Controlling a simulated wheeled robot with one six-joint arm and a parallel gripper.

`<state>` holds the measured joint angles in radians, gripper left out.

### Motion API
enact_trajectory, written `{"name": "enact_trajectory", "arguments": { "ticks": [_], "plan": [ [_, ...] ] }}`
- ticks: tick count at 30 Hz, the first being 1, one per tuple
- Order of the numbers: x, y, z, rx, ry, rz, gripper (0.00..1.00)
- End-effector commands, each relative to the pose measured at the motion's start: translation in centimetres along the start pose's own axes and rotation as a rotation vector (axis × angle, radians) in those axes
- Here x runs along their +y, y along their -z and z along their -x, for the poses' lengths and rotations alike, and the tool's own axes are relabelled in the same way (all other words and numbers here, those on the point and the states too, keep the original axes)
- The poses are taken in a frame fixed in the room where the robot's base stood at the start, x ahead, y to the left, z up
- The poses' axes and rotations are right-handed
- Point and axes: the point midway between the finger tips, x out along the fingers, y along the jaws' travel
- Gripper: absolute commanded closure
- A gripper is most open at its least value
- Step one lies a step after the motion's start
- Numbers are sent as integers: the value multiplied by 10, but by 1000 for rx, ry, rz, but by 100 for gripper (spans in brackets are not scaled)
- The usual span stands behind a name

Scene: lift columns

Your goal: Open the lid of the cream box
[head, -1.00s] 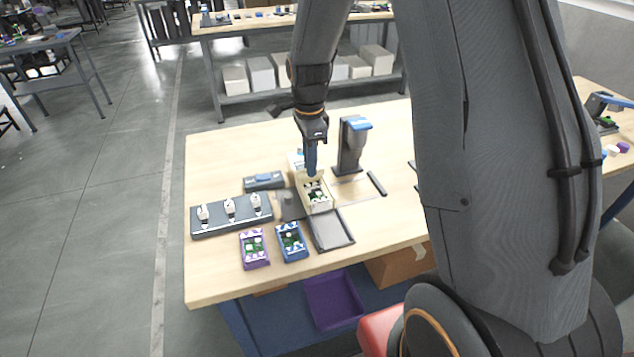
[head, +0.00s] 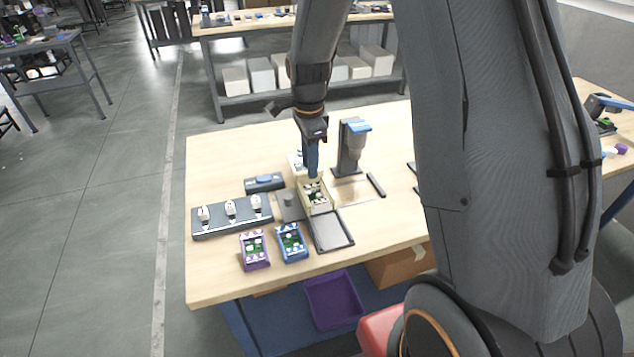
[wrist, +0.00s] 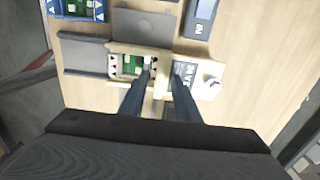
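The cream box (head: 316,198) stands on the wooden table, open at the top, with a green board and pale parts visible inside. It also shows in the wrist view (wrist: 116,67). A cream section with a dark marked panel (wrist: 186,73) and a white knob extends from its far end; it looks like the lid folded back, but I cannot be sure. My gripper (head: 312,174) points down at the box's far end. In the wrist view its two blue fingers (wrist: 163,70) are apart, with cream surface showing between them. I see no clear contact.
A dark grey tray (head: 331,230) lies right in front of the box. A blue box (head: 291,243) and a purple box (head: 254,250) stand front left. A dark rack with white pieces (head: 232,215) is at left. A grey-blue stand (head: 351,148) rises close behind right.

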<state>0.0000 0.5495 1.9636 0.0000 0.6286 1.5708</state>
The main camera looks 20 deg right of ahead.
Motion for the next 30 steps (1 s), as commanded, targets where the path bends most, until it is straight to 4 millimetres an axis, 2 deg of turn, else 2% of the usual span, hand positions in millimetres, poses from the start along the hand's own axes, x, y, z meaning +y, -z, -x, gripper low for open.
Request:
{"name": "enact_trajectory", "arguments": {
  "ticks": [21, 30],
  "plan": [
    [0, 0, 48, 0, 0, 0, 70],
    [0, 0, 51, 0, 0, 0, 70]
  ]
}}
